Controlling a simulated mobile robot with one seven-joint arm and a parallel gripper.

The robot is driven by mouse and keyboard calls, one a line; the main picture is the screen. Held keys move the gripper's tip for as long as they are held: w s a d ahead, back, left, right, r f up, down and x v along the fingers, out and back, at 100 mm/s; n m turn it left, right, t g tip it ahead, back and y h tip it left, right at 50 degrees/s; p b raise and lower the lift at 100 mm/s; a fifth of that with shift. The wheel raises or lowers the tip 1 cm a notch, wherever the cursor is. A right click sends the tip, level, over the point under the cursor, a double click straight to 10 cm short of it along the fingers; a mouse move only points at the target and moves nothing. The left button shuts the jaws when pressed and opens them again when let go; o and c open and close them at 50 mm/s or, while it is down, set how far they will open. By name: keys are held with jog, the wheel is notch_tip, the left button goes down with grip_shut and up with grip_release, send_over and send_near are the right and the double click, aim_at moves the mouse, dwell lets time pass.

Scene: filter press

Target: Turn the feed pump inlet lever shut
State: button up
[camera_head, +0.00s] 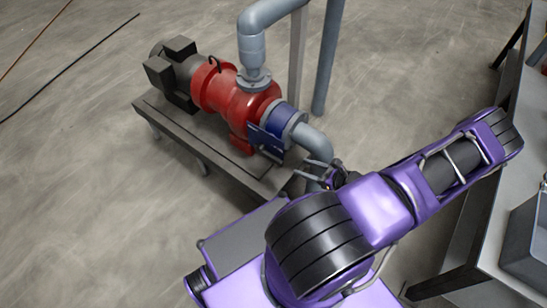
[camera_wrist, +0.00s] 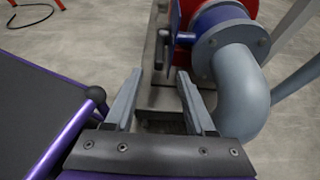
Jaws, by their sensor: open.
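The red feed pump (camera_head: 240,100) stands on a dark base frame, with a blue valve body (camera_head: 285,118) at its inlet, before a grey pipe elbow. A flat blue lever (camera_head: 265,141) hangs at the valve's near side. In the wrist view, a dark rounded grip (camera_wrist: 163,38), seemingly the lever's end, shows just beyond and between my fingertips. My gripper (camera_head: 318,170) is open and empty, near the elbow. Its two fingers also show spread in the wrist view (camera_wrist: 160,74), apart from the grip. The exact gap to the lever is hard to judge.
The grey elbow (camera_wrist: 243,85) is close to the right finger. The pump's base frame (camera_head: 205,150) lies below. Grey pipes (camera_head: 328,60) rise behind the pump. A dark-legged bench (camera_head: 490,225) stands at the right. The floor left of the pump is mostly clear.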

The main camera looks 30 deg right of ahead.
aim_at(275, 158)
jog(key=b+x, duration=0.1)
jog(key=x, duration=1.3)
jog(key=shift+w+a+f+b, duration=0.15)
jog(key=shift+w+b, duration=0.1)
jog(key=shift+b, duration=0.15)
grip_shut()
dwell(0.5)
